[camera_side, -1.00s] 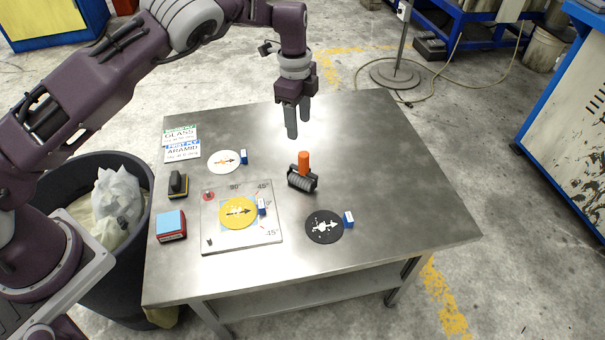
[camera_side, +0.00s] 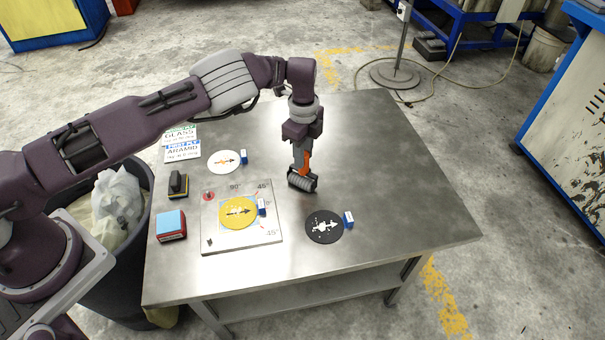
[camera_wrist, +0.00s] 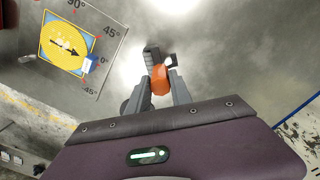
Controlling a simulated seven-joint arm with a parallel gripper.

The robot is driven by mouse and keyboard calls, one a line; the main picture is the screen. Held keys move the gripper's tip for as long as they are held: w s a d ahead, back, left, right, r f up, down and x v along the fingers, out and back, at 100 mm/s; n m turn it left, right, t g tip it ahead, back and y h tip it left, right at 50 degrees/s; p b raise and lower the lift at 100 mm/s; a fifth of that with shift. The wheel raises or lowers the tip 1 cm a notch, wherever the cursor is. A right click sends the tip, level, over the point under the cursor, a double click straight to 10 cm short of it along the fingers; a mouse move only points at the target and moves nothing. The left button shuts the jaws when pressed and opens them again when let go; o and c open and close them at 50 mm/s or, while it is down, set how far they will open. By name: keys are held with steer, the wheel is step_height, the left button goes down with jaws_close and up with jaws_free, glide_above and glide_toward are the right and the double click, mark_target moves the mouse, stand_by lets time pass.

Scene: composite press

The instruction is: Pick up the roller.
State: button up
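The roller has an orange handle (camera_side: 307,161) and a dark grey ribbed drum (camera_side: 301,181), and it stands on the metal table with its handle up. My gripper (camera_side: 301,160) is down at the roller, its grey fingers beside the handle. In the wrist view the two fingertips (camera_wrist: 159,88) lie on either side of the orange handle (camera_wrist: 160,77), very near it. I cannot tell whether they press on it. Part of the drum (camera_wrist: 152,58) shows beyond the handle; the rest is hidden.
A square board (camera_side: 265,232) with a yellow disc (camera_side: 238,212) lies left of the roller. A black disc (camera_side: 324,227) lies in front, a white disc (camera_side: 223,161) to the left. A black-handled block (camera_side: 178,185) and red-blue block (camera_side: 171,225) stand farther left. The table's right side is clear.

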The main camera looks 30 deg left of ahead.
jaws_close()
stand_by(1.2)
